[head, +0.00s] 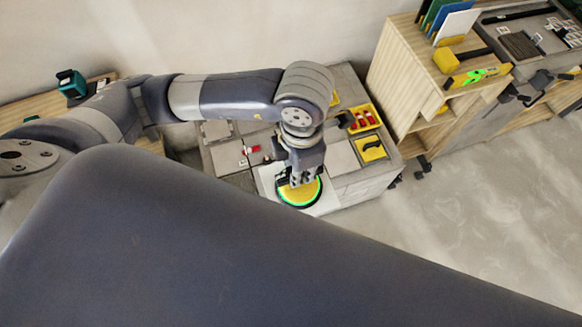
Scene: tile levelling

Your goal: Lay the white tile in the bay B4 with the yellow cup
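The yellow cup (287,193), round with a bright green rim, is near the front edge of the workbench. My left gripper (300,181) points down on it, with its fingers closed about the top of the cup; the grip is partly hidden. A pale white tile (327,204) shows under and around the cup. I cannot tell whether the tile lies flush with the slabs beside it. No bay label can be read, so I cannot tell which bay is B4. My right gripper is not in view.
The workbench also holds a yellow tray with red items (364,119), a yellow tray with a black tool (371,149) and a small red tool (251,149). A wooden shelf unit (401,62) stands to the right. My large arm link covers the foreground.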

